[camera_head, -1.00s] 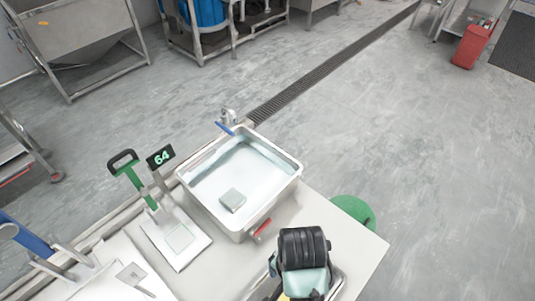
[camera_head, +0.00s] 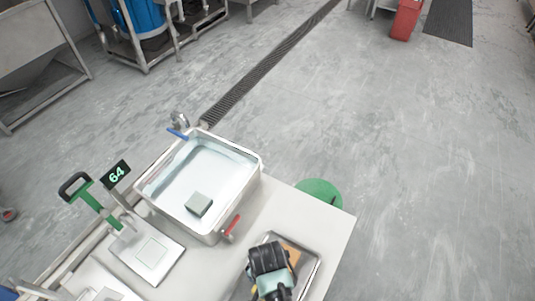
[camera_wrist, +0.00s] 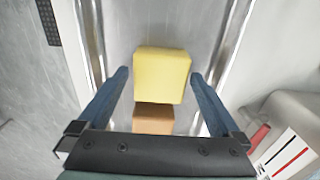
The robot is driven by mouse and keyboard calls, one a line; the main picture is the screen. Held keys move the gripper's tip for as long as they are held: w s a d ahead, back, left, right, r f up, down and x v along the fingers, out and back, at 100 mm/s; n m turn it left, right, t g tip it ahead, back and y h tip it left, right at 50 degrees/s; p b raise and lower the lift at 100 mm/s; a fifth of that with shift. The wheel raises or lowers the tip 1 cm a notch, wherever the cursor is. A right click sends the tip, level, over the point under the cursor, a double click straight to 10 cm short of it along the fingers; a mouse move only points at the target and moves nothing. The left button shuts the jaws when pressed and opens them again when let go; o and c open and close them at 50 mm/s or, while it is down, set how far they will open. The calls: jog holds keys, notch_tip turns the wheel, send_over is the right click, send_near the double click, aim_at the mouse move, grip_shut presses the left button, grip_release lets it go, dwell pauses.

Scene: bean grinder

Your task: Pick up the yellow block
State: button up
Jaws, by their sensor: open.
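The yellow block (camera_wrist: 162,75) is in the wrist view, between the two fingers of my gripper (camera_wrist: 160,76). The fingers are open, with a gap visible on each side of the block. A brown block (camera_wrist: 153,118) is beside it, nearer the gripper's palm and partly covered by it. In the head view my arm's end covers part of a metal tray (camera_head: 312,270) on the table. A brown patch of a block (camera_head: 291,252) shows beside my arm there. The yellow block is not clearly visible in the head view.
A metal sink (camera_head: 252,180) with a grey block (camera_head: 199,204) in it stands left of the tray. A scale (camera_head: 150,254) with a display reading 64 (camera_head: 117,174) is further left. A green round object (camera_head: 320,192) is at the table's far edge.

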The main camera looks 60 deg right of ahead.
jog(key=shift+f, duration=0.5)
jog(key=c, duration=1.4)
jog(key=shift+o, duration=0.2)
jog(key=shift+r, duration=0.15)
